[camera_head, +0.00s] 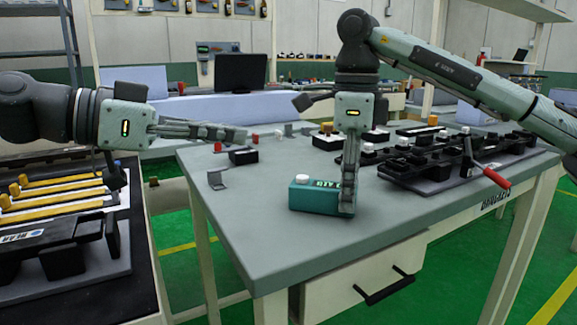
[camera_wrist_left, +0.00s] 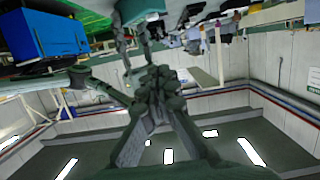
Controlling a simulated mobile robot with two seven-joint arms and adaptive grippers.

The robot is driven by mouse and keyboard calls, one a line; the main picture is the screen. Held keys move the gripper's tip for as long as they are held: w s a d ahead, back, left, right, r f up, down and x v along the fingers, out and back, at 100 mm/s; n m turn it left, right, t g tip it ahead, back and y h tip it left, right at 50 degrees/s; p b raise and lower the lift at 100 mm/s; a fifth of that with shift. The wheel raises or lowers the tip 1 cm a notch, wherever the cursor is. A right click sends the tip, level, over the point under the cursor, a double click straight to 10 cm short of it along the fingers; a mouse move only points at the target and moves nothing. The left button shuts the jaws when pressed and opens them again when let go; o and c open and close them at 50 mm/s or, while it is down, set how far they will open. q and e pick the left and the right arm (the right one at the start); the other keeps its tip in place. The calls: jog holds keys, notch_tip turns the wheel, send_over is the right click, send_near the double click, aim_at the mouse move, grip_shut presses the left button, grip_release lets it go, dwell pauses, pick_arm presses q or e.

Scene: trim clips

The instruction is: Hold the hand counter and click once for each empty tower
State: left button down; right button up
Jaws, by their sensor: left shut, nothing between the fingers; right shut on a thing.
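The hand counter is a teal box (camera_head: 314,197) with a pale button on its upper left edge. It is at the front middle of the grey table in the head view. My right gripper (camera_head: 348,208) points down and is shut on the counter's right end. My left gripper (camera_head: 240,135) is shut and empty, pointing right above the table's back left, apart from the counter. Its closed fingers also show in the left wrist view (camera_wrist_left: 158,82). Black fixtures on a dark board (camera_head: 455,170) stand at the right; I cannot tell which towers are empty.
A small black block (camera_head: 243,157) and a grey bracket (camera_head: 217,180) lie on the grey table (camera_head: 270,250). A red-handled lever (camera_head: 495,177) sticks out at the right. A side bench at left holds yellow strips (camera_head: 60,193). The table's front left is clear.

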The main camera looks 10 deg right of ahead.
pick_arm(q)
send_over(302, 179)
jog(key=a, duration=0.2)
notch_tip(302, 179, down, 2)
jog(key=f, duration=0.1)
jog(key=shift+w+f, duration=0.1)
jog(key=shift+f, duration=0.85)
jog(key=shift+a+f, duration=0.1)
jog(key=shift+f, duration=0.65)
jog(key=shift+f, duration=0.1)
